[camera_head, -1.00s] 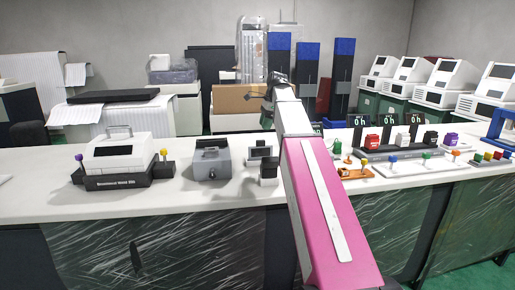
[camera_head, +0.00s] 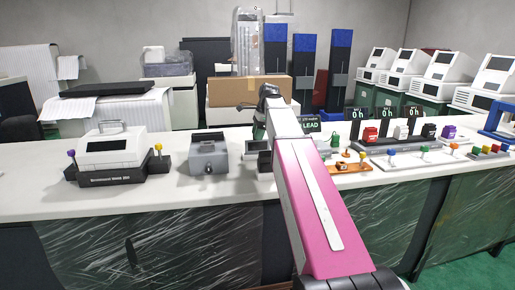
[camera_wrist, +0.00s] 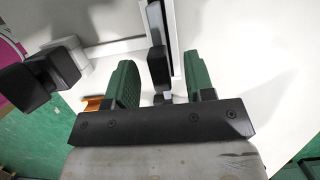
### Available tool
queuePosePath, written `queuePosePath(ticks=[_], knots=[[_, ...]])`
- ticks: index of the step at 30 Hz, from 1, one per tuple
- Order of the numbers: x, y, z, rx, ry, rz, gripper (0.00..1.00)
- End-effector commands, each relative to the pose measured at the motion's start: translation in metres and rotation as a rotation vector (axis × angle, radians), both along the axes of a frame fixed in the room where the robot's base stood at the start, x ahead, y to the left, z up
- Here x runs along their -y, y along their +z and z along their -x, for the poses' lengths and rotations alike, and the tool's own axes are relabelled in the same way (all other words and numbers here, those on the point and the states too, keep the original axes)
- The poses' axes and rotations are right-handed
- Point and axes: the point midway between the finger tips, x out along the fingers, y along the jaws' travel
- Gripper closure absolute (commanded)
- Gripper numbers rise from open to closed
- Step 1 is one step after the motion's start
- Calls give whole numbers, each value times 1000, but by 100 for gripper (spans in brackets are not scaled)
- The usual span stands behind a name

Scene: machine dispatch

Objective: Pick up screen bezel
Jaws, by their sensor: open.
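My gripper (camera_wrist: 160,82) has two green fingers, apart, seen in the wrist view. A dark, narrow, rounded piece (camera_wrist: 157,58) stands between and beyond the fingers, next to a long grey-white strip. I cannot tell for sure whether this is the screen bezel, or whether a finger touches it. In the head view a small white device with a dark screen (camera_head: 257,147) sits on the counter, partly behind a dark block (camera_head: 265,161). My gripper (camera_head: 259,130) is above and behind these, mostly hidden by my arm.
A black block (camera_wrist: 53,75) is left of the fingers in the wrist view. On the counter (camera_head: 130,203) are a grey box (camera_head: 208,156) and a white machine (camera_head: 113,152) at left. Right of my arm are an orange tool (camera_head: 345,167) and racks of coloured parts (camera_head: 412,156).

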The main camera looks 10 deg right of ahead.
Motion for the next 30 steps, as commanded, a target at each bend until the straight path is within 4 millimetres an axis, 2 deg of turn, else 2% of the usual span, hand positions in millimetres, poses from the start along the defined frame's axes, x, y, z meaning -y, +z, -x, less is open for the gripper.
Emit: queuePosePath(ticks=[1,6,13,14,18,30], knots=[[0,-9,1,-1,0,0,51],[-6,-27,1,-1,1,0,51],[-6,-28,0,0,0,0,51],[-6,-28,0,0,0,0,54],[-6,-28,0,0,0,0,100],[-6,-26,0,0,0,0,100]])
